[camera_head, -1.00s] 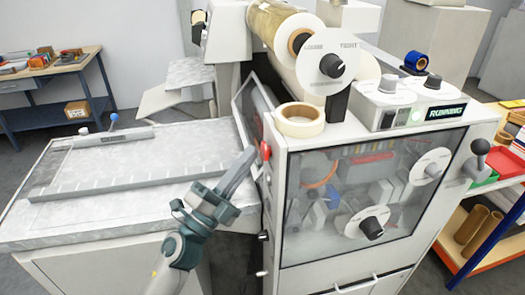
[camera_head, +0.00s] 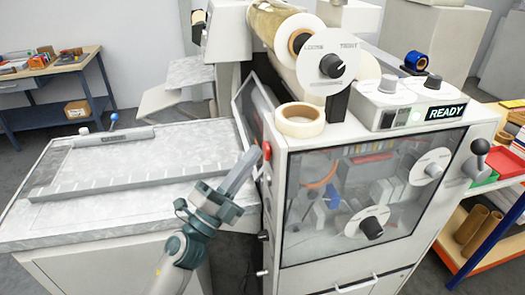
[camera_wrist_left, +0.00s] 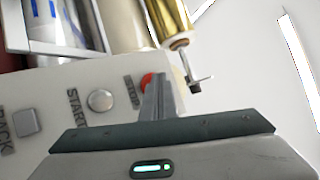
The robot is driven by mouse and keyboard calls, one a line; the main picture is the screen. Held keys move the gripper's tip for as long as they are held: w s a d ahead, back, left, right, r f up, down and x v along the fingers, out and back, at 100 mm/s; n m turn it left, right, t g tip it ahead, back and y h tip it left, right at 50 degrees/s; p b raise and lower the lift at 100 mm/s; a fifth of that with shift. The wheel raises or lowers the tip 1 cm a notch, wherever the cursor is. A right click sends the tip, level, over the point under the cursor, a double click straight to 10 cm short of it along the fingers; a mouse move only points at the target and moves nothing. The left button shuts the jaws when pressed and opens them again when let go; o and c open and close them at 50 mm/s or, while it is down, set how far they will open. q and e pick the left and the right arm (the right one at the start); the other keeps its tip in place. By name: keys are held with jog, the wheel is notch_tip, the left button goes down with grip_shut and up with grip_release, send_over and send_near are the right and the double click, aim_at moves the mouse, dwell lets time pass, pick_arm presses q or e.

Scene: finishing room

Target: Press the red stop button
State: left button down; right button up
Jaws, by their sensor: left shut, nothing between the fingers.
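The red stop button (camera_head: 267,151) sits on the left side of the white laminating machine, near its front upper corner. My left gripper (camera_head: 256,154) is shut and empty, its fingertips right beside the button; I cannot tell if they touch. In the left wrist view the red button (camera_wrist_left: 147,80) shows next to the STOP label, partly hidden behind the fingers of my left gripper (camera_wrist_left: 157,82). The machine's display (camera_head: 445,112) reads READY. My right gripper is not in view.
The feed table (camera_head: 75,225) lies left of the machine. A tape roll (camera_head: 300,127) sits on top. A workbench (camera_head: 60,68) stands at the back left.

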pick_arm(q)
jog(key=shift+a, duration=0.1)
dwell(0.4)
jog(key=shift+s+a, duration=0.25)
jog(key=shift+a, duration=0.4)
jog(key=shift+s+a, duration=0.2)
jog(key=shift+a, duration=0.6)
jog(key=shift+s+a, duration=0.25)
jog(key=shift+a, duration=0.55)
jog(key=shift+s+a, duration=0.2)
jog(key=shift+a, duration=0.6)
